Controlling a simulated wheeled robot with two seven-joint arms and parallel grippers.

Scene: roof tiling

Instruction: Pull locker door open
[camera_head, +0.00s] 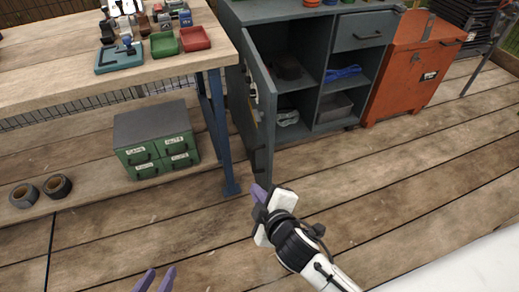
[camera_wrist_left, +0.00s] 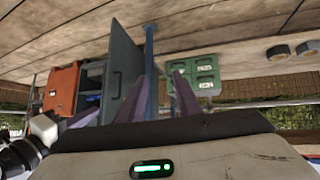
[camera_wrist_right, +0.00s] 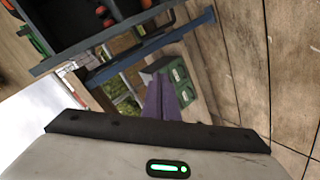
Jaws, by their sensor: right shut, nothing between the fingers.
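The grey-blue locker (camera_head: 305,18) stands at the upper middle of the head view. Its door (camera_head: 258,98) is swung wide open toward me, so the shelves inside show. The open door (camera_wrist_left: 124,72) also shows in the left wrist view. My right gripper (camera_head: 259,191) is shut and empty by the door's lower front end; I cannot tell whether they touch. Its purple fingers (camera_wrist_right: 161,98) are together in the right wrist view. My left gripper (camera_head: 155,279) is open and empty at the bottom of the head view, away from the door. Its fingers (camera_wrist_left: 168,98) stand apart.
A wooden workbench (camera_head: 60,80) with blue legs stands left of the door, close to it. An orange cabinet (camera_head: 408,70) stands right of the locker. The plank floor in front is clear.

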